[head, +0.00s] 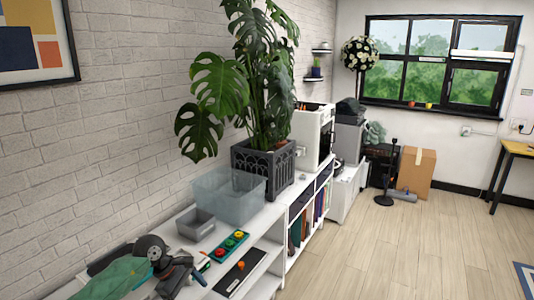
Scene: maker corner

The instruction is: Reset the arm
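Neither of my grippers shows in the head view, and I cannot make out either of my arms. The view looks along a white shelf unit (262,258) set against a white brick wall. On its near end lie a green cloth-like item (115,280) and a dark grey tool-like item (177,272), both partly cut off by the bottom edge. What exactly they are is unclear.
A small grey bin (196,224), a clear tub (228,196), a green tray with coloured discs (229,245) and a potted plant (262,165) stand on the unit. A cardboard box (416,172) stands farther back. The wooden floor (400,250) at right is clear.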

